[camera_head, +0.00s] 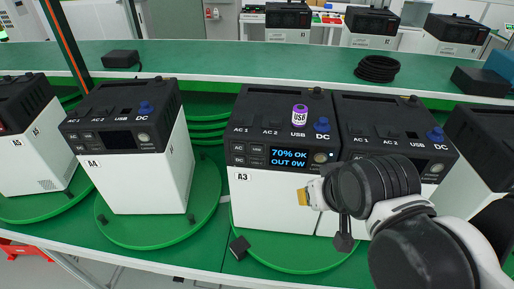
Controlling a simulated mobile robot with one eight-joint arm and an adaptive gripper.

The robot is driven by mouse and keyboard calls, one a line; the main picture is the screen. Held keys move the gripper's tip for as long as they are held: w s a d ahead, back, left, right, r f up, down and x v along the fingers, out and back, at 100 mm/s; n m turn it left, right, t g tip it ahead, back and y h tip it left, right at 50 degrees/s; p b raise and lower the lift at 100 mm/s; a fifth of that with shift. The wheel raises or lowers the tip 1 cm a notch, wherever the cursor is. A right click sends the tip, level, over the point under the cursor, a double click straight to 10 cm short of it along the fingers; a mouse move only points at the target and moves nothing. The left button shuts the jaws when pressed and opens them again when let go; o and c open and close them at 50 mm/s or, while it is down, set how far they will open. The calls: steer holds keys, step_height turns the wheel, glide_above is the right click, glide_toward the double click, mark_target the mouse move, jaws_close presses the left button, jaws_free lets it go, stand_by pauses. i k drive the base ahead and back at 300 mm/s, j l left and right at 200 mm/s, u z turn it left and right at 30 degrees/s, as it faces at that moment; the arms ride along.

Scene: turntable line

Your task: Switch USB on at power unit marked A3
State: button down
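The power unit marked A3 (275,198) stands upright on a green turntable, white-bodied with a black top and front panel. Its lit screen (289,158) reads "70% OK OUT 0W". Small buttons sit left of the screen; one is labelled USB (257,149). A round light button (320,157) is right of the screen. A purple piece marked USB (299,116) stands on the unit's top. My gripper (304,193) is in front of the unit's lower right side, below the screen. Its fingers are small and partly hidden, so its opening and any contact are unclear.
Power unit A4 (150,178) stands to the left with a dark screen. Another unit (397,135) is close on the right, partly behind my arm. A black cable coil (377,68) and black boxes lie on the shelf behind. A small black block (239,248) is at the turntable's front.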

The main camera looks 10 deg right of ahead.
mark_target(255, 148)
steer(key=k+j, duration=0.3)
steer(key=k, duration=0.15)
steer(key=k+j, duration=0.3)
steer(key=k, duration=0.15)
